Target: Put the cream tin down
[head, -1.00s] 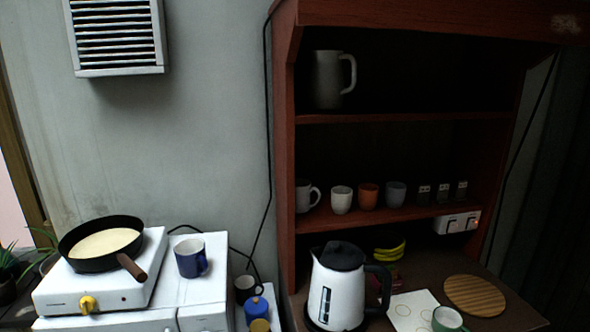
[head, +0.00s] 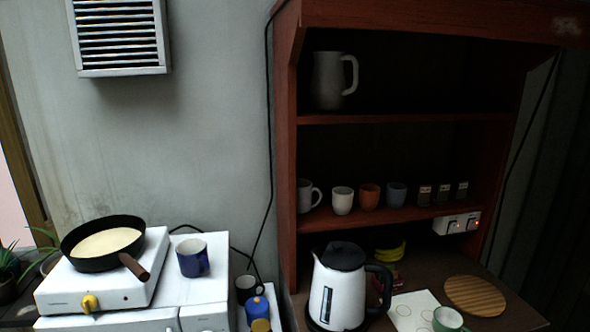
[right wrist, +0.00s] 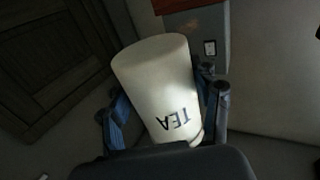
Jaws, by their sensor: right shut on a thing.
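The cream tin (right wrist: 158,85) is in the right wrist view, with "TEA" in dark letters that read upside down there. My right gripper (right wrist: 165,110) is shut on it, with a blue-grey finger on each side. The tin is tilted in the picture. What lies directly beneath it cannot be told. Neither the tin nor either of my grippers shows in the head view.
In the head view, a white kettle (head: 336,290), a round wooden board (head: 475,296) and a green mug (head: 448,320) stand on the cabinet's counter. A hotplate (head: 120,290) holds a pan (head: 100,262); a blue mug (head: 193,258) is beside it. Shelves hold several cups.

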